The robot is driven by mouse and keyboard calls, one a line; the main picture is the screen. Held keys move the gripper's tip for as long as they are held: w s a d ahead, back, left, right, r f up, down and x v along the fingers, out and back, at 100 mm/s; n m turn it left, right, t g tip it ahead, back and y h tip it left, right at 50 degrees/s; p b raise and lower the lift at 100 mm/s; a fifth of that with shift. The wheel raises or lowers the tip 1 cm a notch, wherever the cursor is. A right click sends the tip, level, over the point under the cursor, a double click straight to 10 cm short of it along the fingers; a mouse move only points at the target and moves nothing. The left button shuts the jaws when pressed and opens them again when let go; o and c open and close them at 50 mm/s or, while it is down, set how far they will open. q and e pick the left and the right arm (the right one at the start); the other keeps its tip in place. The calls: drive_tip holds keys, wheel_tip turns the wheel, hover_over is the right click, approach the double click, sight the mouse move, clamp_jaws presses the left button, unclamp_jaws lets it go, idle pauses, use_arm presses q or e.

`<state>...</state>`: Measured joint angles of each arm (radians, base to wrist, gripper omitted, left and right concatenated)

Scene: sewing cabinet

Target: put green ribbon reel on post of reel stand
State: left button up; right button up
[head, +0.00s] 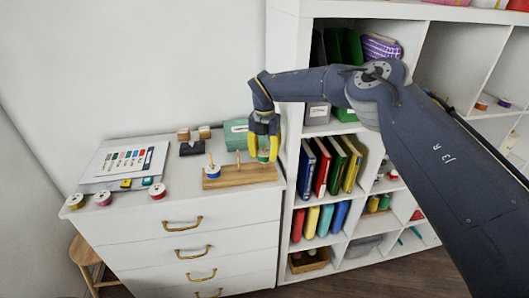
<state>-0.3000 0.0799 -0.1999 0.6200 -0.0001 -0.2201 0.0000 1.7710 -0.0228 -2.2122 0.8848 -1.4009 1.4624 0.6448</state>
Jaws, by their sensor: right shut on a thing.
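The wooden reel stand (240,176) lies on top of the white cabinet near its right end. A blue ribbon reel (212,172) sits around its left post, and a bare post (238,158) stands near its middle. My right gripper (263,154) points down over the stand's right end, its yellow fingers shut on the green ribbon reel (263,156). The fingers partly hide the reel, and I cannot tell whether it is around a post there or just above the stand. My left gripper is not in view.
Several loose reels, such as a red one (158,191), lie along the cabinet top's left front. A colour chart (124,161) lies behind them. A green box (235,132) stands behind the stand. A white shelf unit (291,150) rises close to the right.

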drive_tip(key=o, duration=1.1)
drive_tip(key=shift+c, duration=0.2)
